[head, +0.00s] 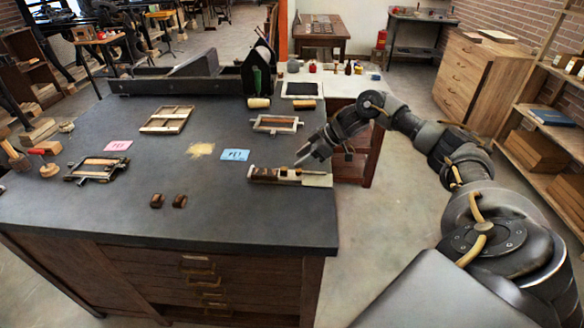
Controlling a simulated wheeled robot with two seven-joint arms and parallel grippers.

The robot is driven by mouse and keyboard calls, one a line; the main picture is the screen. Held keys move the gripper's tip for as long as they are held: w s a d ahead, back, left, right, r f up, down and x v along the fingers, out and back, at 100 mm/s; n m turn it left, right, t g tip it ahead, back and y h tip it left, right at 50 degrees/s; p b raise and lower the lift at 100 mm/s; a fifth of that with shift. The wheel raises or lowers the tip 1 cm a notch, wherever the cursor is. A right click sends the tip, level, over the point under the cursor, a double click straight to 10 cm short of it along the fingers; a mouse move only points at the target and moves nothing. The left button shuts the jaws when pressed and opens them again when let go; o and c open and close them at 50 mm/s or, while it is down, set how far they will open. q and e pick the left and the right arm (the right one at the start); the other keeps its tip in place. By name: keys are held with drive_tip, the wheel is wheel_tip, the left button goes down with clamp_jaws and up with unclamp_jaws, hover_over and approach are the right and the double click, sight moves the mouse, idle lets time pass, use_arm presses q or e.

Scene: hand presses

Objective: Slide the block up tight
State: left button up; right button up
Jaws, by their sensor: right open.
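A low narrow fixture (290,177) lies near the right edge of the dark worktop. It has a brown part at its left, a greyish-white piece in its middle and a pale plate at its right end; which piece is the block is too small to tell. My right gripper (303,160) comes in from the right and hovers just above and behind this fixture, fingers pointing left, open and with nothing visible between them. Whether a fingertip touches the fixture is not clear. My left gripper is not in view.
The worktop (235,222) is bare at front right. Behind the fixture lie a blue card (235,155) and a small framed piece (276,124). A pink card (117,145), a wooden frame (167,119) and a dark metal frame (98,169) lie to the left. A press (190,78) stands behind.

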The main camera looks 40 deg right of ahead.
drive_tip(key=v, duration=0.4)
drive_tip(key=shift+b, duration=0.3)
